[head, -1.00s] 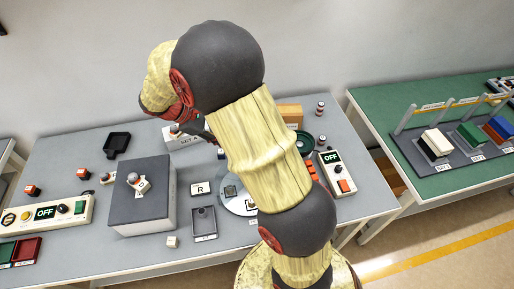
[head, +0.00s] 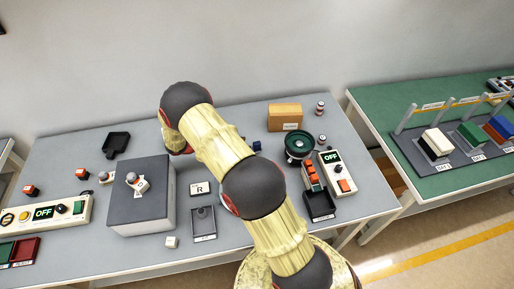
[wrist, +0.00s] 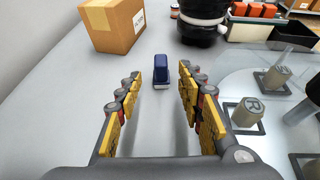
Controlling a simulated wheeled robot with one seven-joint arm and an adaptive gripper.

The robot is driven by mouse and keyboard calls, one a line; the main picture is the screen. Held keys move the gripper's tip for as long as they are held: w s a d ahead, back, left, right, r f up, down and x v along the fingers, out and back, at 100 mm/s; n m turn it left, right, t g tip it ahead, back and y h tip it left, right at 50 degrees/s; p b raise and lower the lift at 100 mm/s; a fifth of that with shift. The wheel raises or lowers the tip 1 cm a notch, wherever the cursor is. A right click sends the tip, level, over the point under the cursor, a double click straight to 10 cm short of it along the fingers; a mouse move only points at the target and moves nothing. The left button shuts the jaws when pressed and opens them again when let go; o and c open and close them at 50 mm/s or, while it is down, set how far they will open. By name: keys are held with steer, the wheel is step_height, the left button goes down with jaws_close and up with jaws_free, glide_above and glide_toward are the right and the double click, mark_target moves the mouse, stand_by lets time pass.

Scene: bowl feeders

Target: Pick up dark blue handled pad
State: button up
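The dark blue handled pad (wrist: 161,70) stands upright on the grey table in the wrist view, with a pale base under its blue top. In the head view a small part of it (head: 257,146) shows beside my arm. My gripper (wrist: 160,92) is open and empty in the wrist view, with its yellow and black fingers spread to either side. The pad lies ahead of the fingertips, roughly centred between them, and does not appear to be held. In the head view my gripper is hidden behind my arm.
A cardboard box (wrist: 113,24) stands left of the pad, and a dark round bowl feeder (wrist: 203,22) stands close at its right. A clear round plate with grey stamp-like pieces (wrist: 248,111) lies to the right. The table left of my gripper is clear.

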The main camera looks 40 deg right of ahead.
steer(key=x, duration=0.2)
steer(key=b+x, duration=0.1)
steer(key=x, duration=0.2)
steer(key=shift+r, duration=0.2)
jaws_close()
stand_by(0.3)
